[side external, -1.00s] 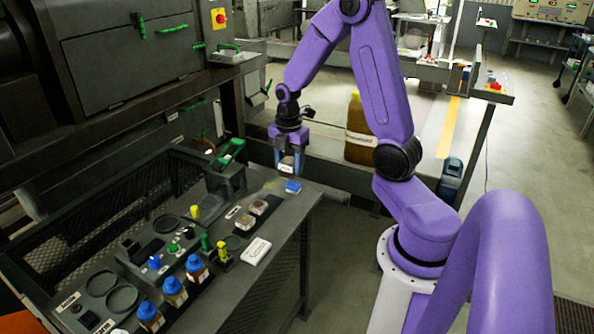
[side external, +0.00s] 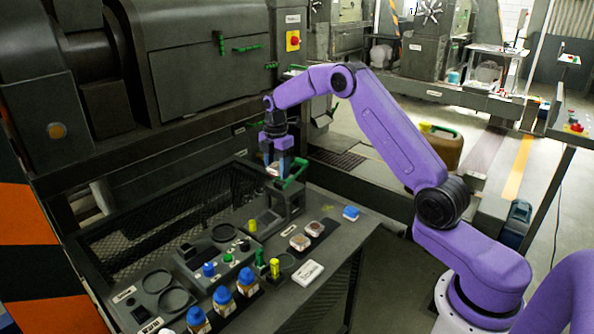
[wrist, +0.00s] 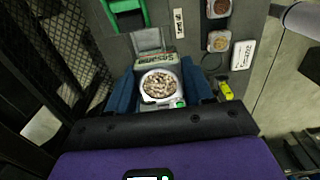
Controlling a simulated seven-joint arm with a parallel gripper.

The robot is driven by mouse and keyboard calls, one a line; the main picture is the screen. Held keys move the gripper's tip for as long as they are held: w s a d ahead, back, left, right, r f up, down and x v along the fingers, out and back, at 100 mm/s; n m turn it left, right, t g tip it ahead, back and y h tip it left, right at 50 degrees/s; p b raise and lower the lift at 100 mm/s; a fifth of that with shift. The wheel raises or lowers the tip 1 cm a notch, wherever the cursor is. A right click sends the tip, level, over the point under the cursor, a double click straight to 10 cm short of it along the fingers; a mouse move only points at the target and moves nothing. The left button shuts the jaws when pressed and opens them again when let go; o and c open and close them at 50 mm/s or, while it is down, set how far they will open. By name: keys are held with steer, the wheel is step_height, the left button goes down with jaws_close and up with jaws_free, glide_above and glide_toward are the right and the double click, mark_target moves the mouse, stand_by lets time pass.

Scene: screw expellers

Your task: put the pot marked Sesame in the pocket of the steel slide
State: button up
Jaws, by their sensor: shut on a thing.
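A small pot of pale seeds (wrist: 160,86) sits between the two blue fingers of my gripper (wrist: 160,90) in the wrist view. A label on its far side seems to read Sesame. In the side view my gripper (side external: 275,165) is shut on the pot (side external: 272,170), holding it above the bench close to a green-handled unit (side external: 286,202). In the wrist view, a grey metal piece (wrist: 147,40), which looks like the steel slide, lies just beyond the pot. I cannot tell its pocket clearly; the pot and label hide part of that area.
Two more seed pots (side external: 300,242) stand in a dark tray on the bench. Several blue-capped bottles (side external: 222,300) line the front. A green handle (side external: 296,172) rises beside my gripper. A white label block (side external: 308,272) and a blue item (side external: 351,213) lie to the right.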

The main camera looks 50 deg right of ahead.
steer(key=w+f, duration=0.1)
steer(key=f, duration=0.3)
steer(key=w+a+f, duration=0.1)
steer(key=f, duration=0.4)
steer(key=w+f, duration=0.1)
steer(key=f, duration=0.4)
steer(key=shift+w+a+f, duration=0.15)
steer(key=shift+a, duration=0.2)
steer(key=shift+f, duration=1)
stand_by(2.5)
steer(key=o, duration=1.6)
steer(key=shift+r, duration=4.5)
